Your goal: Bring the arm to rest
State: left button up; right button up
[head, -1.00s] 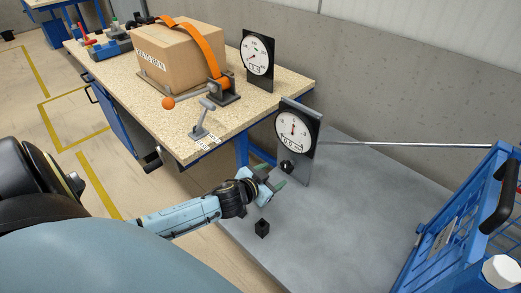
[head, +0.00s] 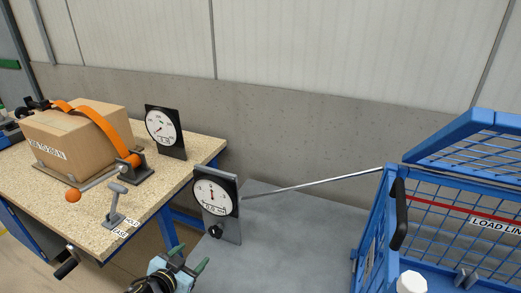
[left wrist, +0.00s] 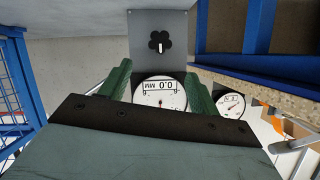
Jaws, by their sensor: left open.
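My left gripper (head: 190,258) is at the bottom of the head view, its green fingers apart and nothing between them. It is in front of and below a dial panel (head: 233,230) with a white round gauge (head: 211,197) and a black knob (head: 215,231). In the left wrist view the two green fingers (left wrist: 158,78) stand apart, with the gauge (left wrist: 160,95), reading 0.0 mm, seen between them. The knob (left wrist: 160,42) shows beyond it. No contact with the panel is visible. Most of the left arm is out of the head view. The right gripper is not seen.
A workbench (head: 83,208) at left carries a strapped carton (head: 75,140), a second gauge (head: 161,126) and a HOLD/EASE lever (head: 116,203). A metal rod (head: 320,182) runs from the dial panel toward a blue mesh cage (head: 385,215) at right. Grey surface (head: 290,235) between is clear.

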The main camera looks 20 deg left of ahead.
pick_arm(q)
jog(key=s+d+r+g, duration=0.2)
jog(key=s+d+g, duration=0.35)
jog(key=s, duration=0.45)
jog(key=s+d+r+g, duration=0.1)
jog(key=s+d+g, duration=0.5)
jog(key=s, duration=0.5)
notch_tip(320, 180, down, 16)
jog(key=s+p, duration=0.2)
jog(key=p, duration=0.7)
jog(key=s+a+f+p, duration=0.1)
jog(key=s+f+p, duration=0.2)
jog(key=s, duration=0.5)
jog(key=s+a+f+g+p, duration=0.1)
jog(key=s+f+p, duration=0.3)
jog(key=s, duration=0.4)
jog(key=shift+a+f, duration=0.15)
jog(key=shift+a, duration=0.1)
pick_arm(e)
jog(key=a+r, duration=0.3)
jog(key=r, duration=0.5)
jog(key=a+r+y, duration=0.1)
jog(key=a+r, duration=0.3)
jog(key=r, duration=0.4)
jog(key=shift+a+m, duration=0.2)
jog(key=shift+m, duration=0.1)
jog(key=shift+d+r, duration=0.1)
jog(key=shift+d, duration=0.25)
